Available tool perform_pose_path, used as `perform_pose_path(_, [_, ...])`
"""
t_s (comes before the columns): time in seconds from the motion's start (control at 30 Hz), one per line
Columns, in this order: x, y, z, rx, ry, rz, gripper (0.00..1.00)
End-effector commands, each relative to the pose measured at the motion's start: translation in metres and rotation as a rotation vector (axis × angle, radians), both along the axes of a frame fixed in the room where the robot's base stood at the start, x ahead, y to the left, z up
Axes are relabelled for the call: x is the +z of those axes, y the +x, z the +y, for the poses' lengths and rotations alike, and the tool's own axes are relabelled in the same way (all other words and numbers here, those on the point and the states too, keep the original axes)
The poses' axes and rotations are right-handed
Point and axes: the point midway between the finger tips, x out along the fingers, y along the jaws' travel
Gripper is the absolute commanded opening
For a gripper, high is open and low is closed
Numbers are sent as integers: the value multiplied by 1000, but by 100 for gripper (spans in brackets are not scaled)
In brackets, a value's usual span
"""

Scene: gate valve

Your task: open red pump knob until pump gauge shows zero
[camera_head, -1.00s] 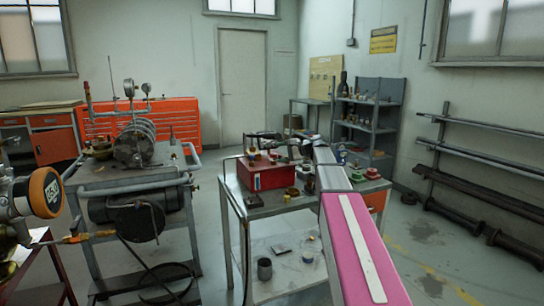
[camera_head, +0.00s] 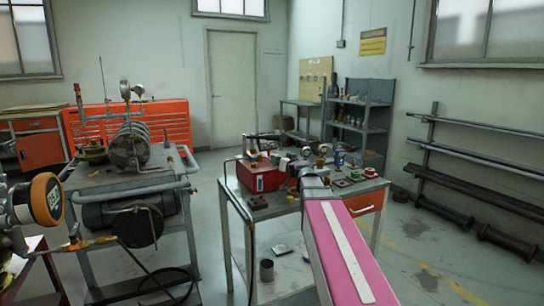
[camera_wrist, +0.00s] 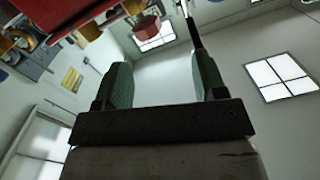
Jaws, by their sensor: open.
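A red box-shaped unit (camera_head: 262,178), which looks like the pump, sits on the middle metal cart. A small round red part (camera_wrist: 147,27), which may be the knob, shows at the top of the wrist view. My gripper (camera_wrist: 160,64) is open there, its two dark green-grey fingers apart and nothing between them. The red part lies beyond the fingertips, apart from them. In the head view my pink arm reaches over the cart's front edge, and its end hides part of the cart top. Round gauge-like parts (camera_head: 322,149) stand behind my arm's end; no reading is legible.
Small fittings, including a green-based part (camera_head: 342,183), crowd the cart top (camera_head: 259,214). Left stands another cart with a compressor-like machine (camera_head: 130,148). A grey shelf (camera_head: 360,115) stands behind; pipe racks (camera_head: 470,150) line the right wall. Floor at right is mostly clear.

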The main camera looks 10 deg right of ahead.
Motion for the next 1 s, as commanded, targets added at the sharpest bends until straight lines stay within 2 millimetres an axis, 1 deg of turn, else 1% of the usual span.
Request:
perform_pose_path(0.03, [-1, -9, -2, -33, -55, -26, 64])
perform_pose_path(0.2, [-1, -18, -11, -110, -191, -77, 64])
perform_pose_path(0.33, [-1, -17, -13, -127, -224, -88, 64])
perform_pose_path(0.47, [-1, -8, -11, -127, -225, -89, 64])
perform_pose_path(0.57, [-1, 3, -9, -126, -224, -89, 64])
perform_pose_path(0.67, [-1, 18, -6, -127, -223, -88, 64])
perform_pose_path(0.9, [-1, 60, 3, -126, -223, -88, 64])
perform_pose_path(1.0, [-1, 75, 6, -126, -223, -88, 64])
